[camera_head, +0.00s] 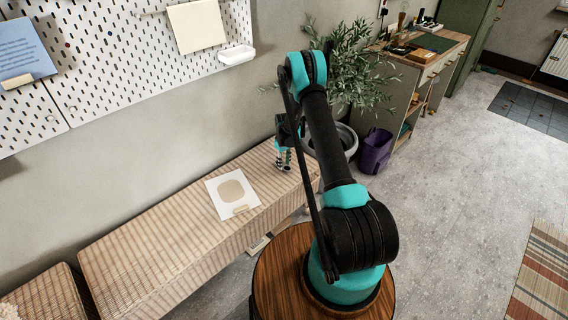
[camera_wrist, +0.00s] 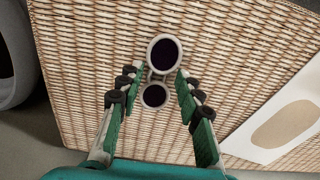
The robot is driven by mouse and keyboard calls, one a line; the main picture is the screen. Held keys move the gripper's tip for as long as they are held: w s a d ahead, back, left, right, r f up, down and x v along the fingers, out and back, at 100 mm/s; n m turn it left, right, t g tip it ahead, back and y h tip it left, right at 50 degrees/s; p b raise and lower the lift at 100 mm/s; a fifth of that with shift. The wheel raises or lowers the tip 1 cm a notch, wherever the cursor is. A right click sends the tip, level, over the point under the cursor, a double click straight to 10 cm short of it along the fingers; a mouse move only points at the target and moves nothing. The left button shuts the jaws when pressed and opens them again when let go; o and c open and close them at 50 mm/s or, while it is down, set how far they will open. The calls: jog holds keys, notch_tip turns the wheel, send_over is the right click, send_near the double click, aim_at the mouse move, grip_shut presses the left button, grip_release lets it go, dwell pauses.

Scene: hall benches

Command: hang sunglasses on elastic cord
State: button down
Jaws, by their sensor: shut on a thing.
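The sunglasses (camera_wrist: 164,54) have two round dark lenses in pale frames, one lens above the other in the wrist view. My gripper (camera_wrist: 158,78) has its green fingers on both sides of them and is shut on them near the middle. The wicker-patterned bench top (camera_wrist: 90,40) fills the background below. In the head view my gripper (camera_head: 283,158) is over the far right end of the bench (camera_head: 165,235), partly hidden by my arm. The sunglasses are too small there to make out clearly. I cannot make out an elastic cord in either view.
A white card (camera_head: 215,205) with a beige oval lies on the bench, left of my gripper. A pegboard (camera_head: 120,60) with a white tray (camera_head: 236,55) is on the wall. A potted plant (camera_head: 350,65) and a purple bin (camera_head: 376,150) stand beyond the bench end.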

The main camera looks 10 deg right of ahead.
notch_tip(320, 180, up, 8)
dwell(1.0)
